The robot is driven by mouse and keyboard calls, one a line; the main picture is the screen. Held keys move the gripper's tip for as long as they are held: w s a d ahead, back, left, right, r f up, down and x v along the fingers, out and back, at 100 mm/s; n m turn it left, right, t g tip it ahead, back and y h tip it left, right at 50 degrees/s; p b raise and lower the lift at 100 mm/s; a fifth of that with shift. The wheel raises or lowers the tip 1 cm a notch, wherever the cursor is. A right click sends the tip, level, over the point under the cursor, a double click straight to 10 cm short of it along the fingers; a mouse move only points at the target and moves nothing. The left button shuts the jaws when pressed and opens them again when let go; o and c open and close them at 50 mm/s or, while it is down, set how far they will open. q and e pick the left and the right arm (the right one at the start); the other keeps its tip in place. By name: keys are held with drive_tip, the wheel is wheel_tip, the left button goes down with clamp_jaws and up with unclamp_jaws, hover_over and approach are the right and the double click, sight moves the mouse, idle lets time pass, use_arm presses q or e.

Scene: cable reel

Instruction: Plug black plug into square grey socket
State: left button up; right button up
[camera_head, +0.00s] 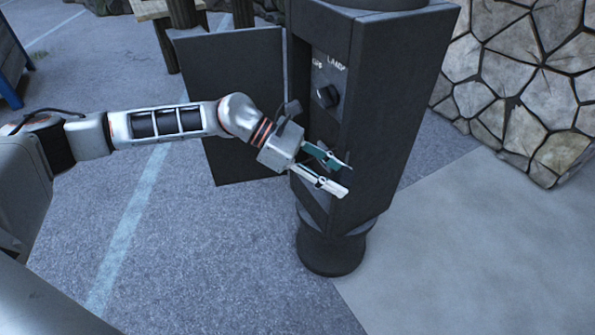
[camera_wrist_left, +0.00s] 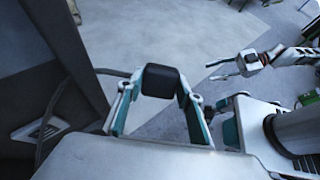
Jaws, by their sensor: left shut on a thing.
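The black plug (camera_wrist_left: 160,81) is held between the fingertips of my left gripper (camera_wrist_left: 157,90), with its rounded square end toward the wrist camera. In the head view my left gripper (camera_head: 347,180) is in front of the lower opening of the dark pedestal; the plug is hard to make out there against the dark housing. A light grey, four-sided fitting (camera_wrist_left: 40,126), which looks like the square socket, shows at lower left in the wrist view, apart from the plug. My right gripper (camera_wrist_left: 222,70) shows small at upper right, its fingers apart and empty.
The dark pedestal (camera_head: 402,110) has its door (camera_head: 232,110) open to the left. A black knob (camera_head: 327,96) sits on its panel above my gripper. A dark cable (camera_wrist_left: 58,92) runs left of the plug. A stone wall (camera_head: 520,85) stands at right; pavement in front is clear.

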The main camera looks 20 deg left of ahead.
use_arm(q)
drive_tip(key=w+a+f+n+t+y+b, duration=0.1)
drive_tip(key=w+a+f+n+t+b, duration=0.3)
drive_tip(key=w+a+f+n+t, duration=0.5)
drive_tip(key=w+a+f+t, duration=0.4)
drive_tip(key=a+f, duration=0.2)
drive_tip(key=f, duration=0.1)
drive_tip(key=shift+w+a+f, duration=0.25)
drive_tip(key=shift+a+f, duration=0.05)
use_arm(e)
drive_tip(key=shift+g, duration=0.4)
drive_tip(key=f, duration=0.1)
drive_tip(key=s+f, duration=0.1)
drive_tip(key=f, duration=0.2)
drive_tip(key=shift+s+a+f, duration=0.15)
drive_tip(key=shift+s+a, duration=0.05)
drive_tip(key=shift+s, duration=0.05)
use_arm(q)
drive_tip(key=shift+w+d+b, duration=0.1)
drive_tip(key=shift+b, duration=0.2)
drive_tip(key=b+x, duration=0.1)
drive_tip(key=x, duration=0.4)
drive_tip(key=shift+w+d, duration=0.2)
drive_tip(key=shift+w, duration=0.05)
use_arm(e)
drive_tip(key=shift+w+a+r, duration=0.35)
drive_tip(key=shift+a, duration=0.2)
drive_tip(key=shift+s+f, duration=0.15)
drive_tip(key=shift+s, duration=0.15)
